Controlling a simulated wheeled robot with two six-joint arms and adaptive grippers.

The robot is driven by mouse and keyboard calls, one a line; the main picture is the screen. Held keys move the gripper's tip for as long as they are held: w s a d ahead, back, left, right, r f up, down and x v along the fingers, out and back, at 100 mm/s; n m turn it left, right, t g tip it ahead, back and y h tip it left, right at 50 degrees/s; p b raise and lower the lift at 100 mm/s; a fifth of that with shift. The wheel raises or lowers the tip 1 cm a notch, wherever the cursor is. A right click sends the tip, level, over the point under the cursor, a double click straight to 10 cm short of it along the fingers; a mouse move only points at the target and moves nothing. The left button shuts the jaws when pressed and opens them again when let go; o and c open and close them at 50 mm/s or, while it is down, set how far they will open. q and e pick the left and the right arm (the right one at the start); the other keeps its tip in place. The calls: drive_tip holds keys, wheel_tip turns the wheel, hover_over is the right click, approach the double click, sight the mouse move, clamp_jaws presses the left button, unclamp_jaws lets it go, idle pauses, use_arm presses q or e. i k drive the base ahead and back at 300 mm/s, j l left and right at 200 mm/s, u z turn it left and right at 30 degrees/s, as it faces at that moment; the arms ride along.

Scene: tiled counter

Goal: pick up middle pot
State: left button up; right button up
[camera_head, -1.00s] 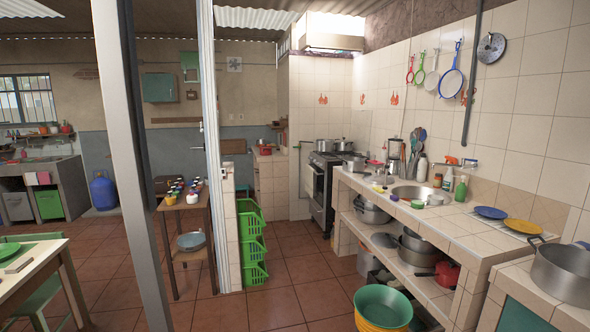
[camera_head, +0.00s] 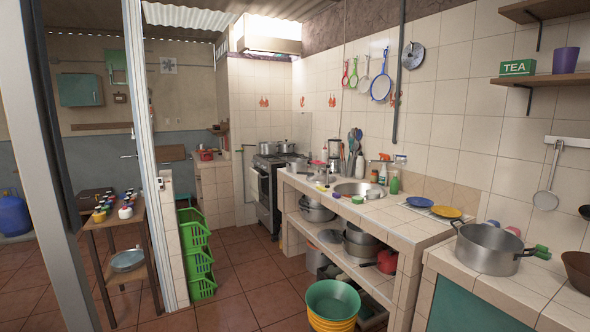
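Several pots are in view, and I cannot tell which one is the middle pot. A large steel pot (camera_head: 489,250) stands on the right counter. Small steel pots stand on the stove, one pot (camera_head: 286,147) at its right. On the shelf under the sink sit a steel pot (camera_head: 317,212), stacked pots (camera_head: 357,246) and a red pan (camera_head: 387,262). Neither of my grippers is in view.
The tiled counter (camera_head: 398,225) holds a sink (camera_head: 360,189), bottles and plates. Yellow and green buckets (camera_head: 333,303) stand on the floor before it. Green crates (camera_head: 195,255) and a wooden side table (camera_head: 106,222) are at left. The floor between is clear.

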sight(294, 165)
drive_tip(key=i+j+u, duration=0.2)
drive_tip(key=i, duration=0.4)
drive_tip(key=i+l+u, duration=0.2)
drive_tip(key=i, duration=0.4)
drive_tip(key=i+u, duration=0.2)
drive_tip(key=i, duration=0.4)
drive_tip(key=i+l+u, duration=0.15)
drive_tip(key=i, duration=0.45)
drive_tip(key=i+u, duration=0.15)
drive_tip(key=i, duration=0.75)
drive_tip(key=i+l+u, duration=0.15)
drive_tip(key=i, duration=0.75)
drive_tip(key=i+l, duration=0.15)
drive_tip(key=l, duration=0.2)
drive_tip(key=i+l, duration=0.1)
drive_tip(key=l, duration=0.2)
drive_tip(key=i+l, duration=0.15)
drive_tip(key=l, duration=0.2)
drive_tip(key=i+l, duration=0.15)
drive_tip(key=l, duration=0.15)
drive_tip(key=i+l, duration=0.1)
drive_tip(key=l, duration=0.25)
drive_tip(key=i+u, duration=0.05)
